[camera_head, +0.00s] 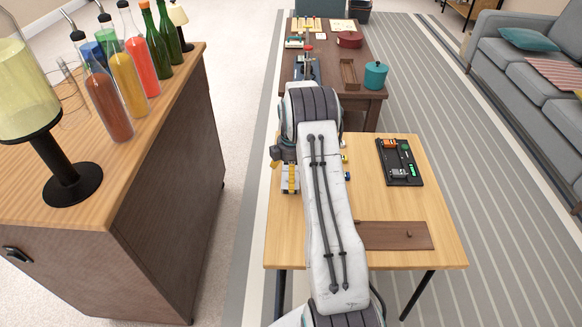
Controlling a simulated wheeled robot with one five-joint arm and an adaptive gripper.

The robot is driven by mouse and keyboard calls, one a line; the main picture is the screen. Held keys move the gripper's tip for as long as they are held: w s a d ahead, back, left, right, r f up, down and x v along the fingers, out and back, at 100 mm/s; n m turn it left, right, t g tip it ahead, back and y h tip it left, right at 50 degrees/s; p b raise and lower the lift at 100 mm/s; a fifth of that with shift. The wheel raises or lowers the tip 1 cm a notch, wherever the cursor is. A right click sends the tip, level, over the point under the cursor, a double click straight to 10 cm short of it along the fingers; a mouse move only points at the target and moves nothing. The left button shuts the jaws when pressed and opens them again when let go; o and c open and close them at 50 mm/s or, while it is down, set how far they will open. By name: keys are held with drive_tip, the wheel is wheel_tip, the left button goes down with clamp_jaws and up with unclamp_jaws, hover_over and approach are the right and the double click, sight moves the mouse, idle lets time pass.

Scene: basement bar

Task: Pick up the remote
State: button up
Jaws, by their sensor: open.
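I cannot make out a remote for certain. A black tray (417,178) on the near light-wood table (440,205) holds several small items, orange, green and dark, too small to identify. My white arm reaches away over this table and bends at a dark-banded joint near its far edge. My gripper is not clearly visible; the arm hides what lies under and behind it. A dark part shows just left of the arm, but I cannot tell whether it belongs to the gripper.
A brown wooden board (385,236) lies on the near table. Small toy-like items show beside my arm. The far dark table (368,101) holds a teal pot (375,76) and a red pot (349,40). A cabinet (150,240) with bottles and a lamp stands left, a sofa (535,85) right.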

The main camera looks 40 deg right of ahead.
drive_tip(key=shift+f, duration=1.4)
drive_tip(key=shift+c, duration=0.4)
drive_tip(key=c, duration=1.4)
